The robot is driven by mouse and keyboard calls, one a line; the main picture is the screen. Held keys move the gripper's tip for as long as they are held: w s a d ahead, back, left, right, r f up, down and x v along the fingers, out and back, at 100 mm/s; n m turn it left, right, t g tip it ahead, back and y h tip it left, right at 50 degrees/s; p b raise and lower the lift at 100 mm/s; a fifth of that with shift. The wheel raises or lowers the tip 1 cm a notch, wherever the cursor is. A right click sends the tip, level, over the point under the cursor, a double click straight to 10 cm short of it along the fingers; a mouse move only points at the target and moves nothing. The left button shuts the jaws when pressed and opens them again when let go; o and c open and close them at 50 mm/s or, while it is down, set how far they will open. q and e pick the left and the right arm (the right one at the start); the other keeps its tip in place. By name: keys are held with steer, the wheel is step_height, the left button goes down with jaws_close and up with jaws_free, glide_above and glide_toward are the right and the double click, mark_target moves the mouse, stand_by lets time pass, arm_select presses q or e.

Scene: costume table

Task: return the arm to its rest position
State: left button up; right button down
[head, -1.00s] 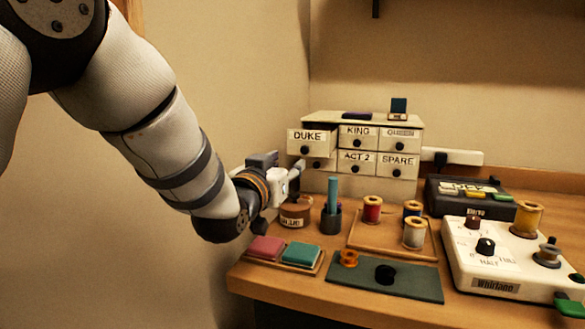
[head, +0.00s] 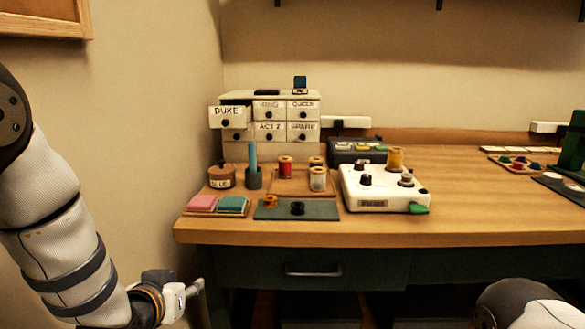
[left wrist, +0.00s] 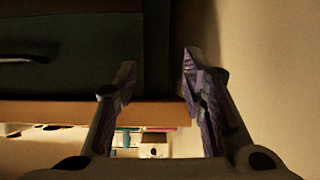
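My left arm (head: 62,255) hangs at the left of the head view. Its gripper (head: 197,287) is beside the table's front left corner, lower than the tabletop and clear of it. In the left wrist view my left gripper (left wrist: 160,70) has its two fingers well apart with nothing between them. My right gripper is out of view; only a rounded part of my right arm (head: 520,303) shows at the bottom right.
The wooden table (head: 470,225) has a front drawer with a handle (head: 313,271). On it stand a small cabinet with the DUKE drawer (head: 228,116) pulled out, a glue pot (head: 221,177), thread spools and a white control box (head: 375,190). A wall is at the left.

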arm_select(q)
steer(key=s+f+g, duration=0.3)
steer(key=s+f, duration=0.5)
steer(key=s, duration=0.2)
steer(key=s+f+g, duration=0.4)
steer(key=s+f, duration=0.4)
steer(key=s, duration=0.3)
steer(key=s+a+f+g+p, duration=0.1)
steer(key=s+f+g, duration=0.2)
steer(key=s, duration=2.4)
steer(key=g, duration=0.4)
steer(key=shift+f+p, duration=0.2)
steer(key=shift+p, duration=0.15)
arm_select(e)
steer(key=shift+w+r+t, duration=0.25)
steer(key=shift+w+r, duration=0.2)
steer(key=shift+r, duration=0.2)
steer(key=shift+w+r+t, duration=0.25)
steer(key=shift+w+r, duration=0.15)
steer(key=shift+r, duration=0.2)
